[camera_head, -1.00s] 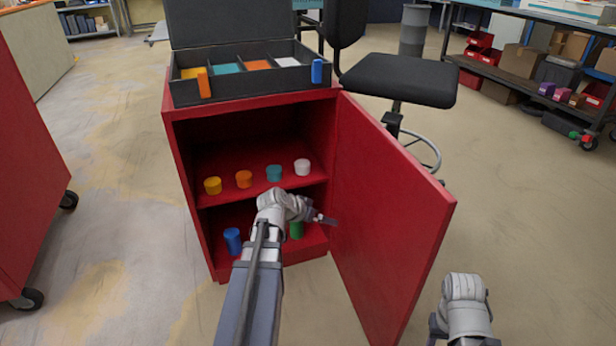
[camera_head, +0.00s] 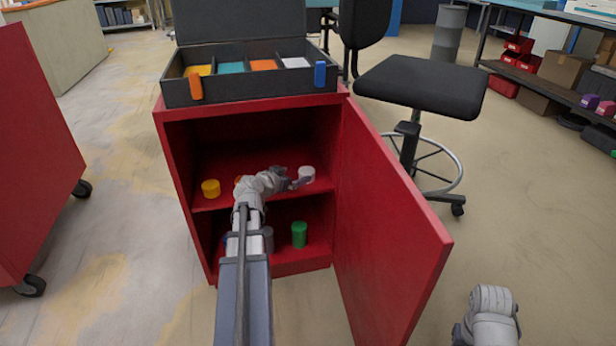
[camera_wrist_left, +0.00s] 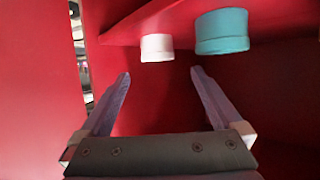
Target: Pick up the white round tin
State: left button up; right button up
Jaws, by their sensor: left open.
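The white round tin (camera_head: 307,173) stands at the right end of the upper shelf inside the open red cabinet. In the left wrist view the white tin (camera_wrist_left: 157,47) shows just beyond the fingertips, between their lines. My left gripper (camera_head: 296,183) is at the shelf, close to the white tin. In the left wrist view its fingers (camera_wrist_left: 160,75) are apart with nothing between them. The teal tin (camera_wrist_left: 222,31) is beside the white one; my left arm hides it in the head view. My right arm shows at the lower right, its gripper out of view.
A yellow tin (camera_head: 210,188) stands at the shelf's left; an orange one is mostly hidden by my arm. A green container (camera_head: 299,234) stands on the lower level. The open cabinet door (camera_head: 385,215) is to the right. A divided black box (camera_head: 250,85) sits on top.

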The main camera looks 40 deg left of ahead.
aim_at(307, 171)
pick_arm(q)
jog(key=shift+b+x, duration=1)
jog(key=shift+x, duration=2.25)
jog(key=shift+d+r, duration=0.1)
jog(key=shift+d, duration=0.05)
jog(key=shift+c, duration=0.2)
jog(key=c, duration=1.5)
jog(key=shift+o, duration=0.2)
notch_tip(307, 171, up, 10)
jog(key=p, duration=1)
